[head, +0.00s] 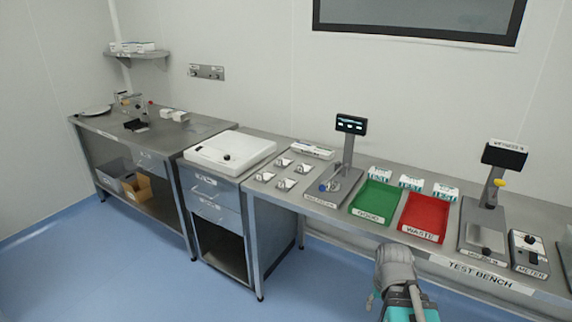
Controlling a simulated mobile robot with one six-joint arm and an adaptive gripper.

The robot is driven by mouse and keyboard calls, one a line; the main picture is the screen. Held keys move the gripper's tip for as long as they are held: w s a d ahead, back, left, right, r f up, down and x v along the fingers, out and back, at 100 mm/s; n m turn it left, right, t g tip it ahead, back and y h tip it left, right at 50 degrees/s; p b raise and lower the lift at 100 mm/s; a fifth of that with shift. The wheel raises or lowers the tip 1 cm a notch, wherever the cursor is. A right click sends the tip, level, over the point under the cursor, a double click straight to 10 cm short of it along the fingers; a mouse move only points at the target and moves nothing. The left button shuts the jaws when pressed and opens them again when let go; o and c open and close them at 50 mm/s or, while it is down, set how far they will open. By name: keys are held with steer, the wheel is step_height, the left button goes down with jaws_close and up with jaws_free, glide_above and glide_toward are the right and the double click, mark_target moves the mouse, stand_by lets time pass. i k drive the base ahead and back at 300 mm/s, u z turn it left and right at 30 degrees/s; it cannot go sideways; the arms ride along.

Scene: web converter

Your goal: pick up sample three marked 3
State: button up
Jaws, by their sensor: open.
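Several small pale samples with dark parts lie in a loose two-by-two group at the left end of the test bench. They are a back left one (283,162), a back right one (304,168), a front left one (265,176) and a front right one (286,184). Their markings are too small to read, so I cannot tell which is marked 3. A small blue and dark item (327,187) is on or beside the scale (343,185) to their right. Part of my arm shows at the bottom right of centre, but my gripper is not visible.
A green GOOD tray (372,216) and a red WASTE tray (424,232) sit right of the scale, with white boxes (411,183) behind. A second display stand (483,247) and a meter (528,252) are farther right. Blue floor (130,260) is open at left.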

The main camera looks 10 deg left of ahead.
mark_target(284, 160)
steer(key=z, duration=0.1)
steer(key=i, duration=1)
steer(key=u, duration=0.05)
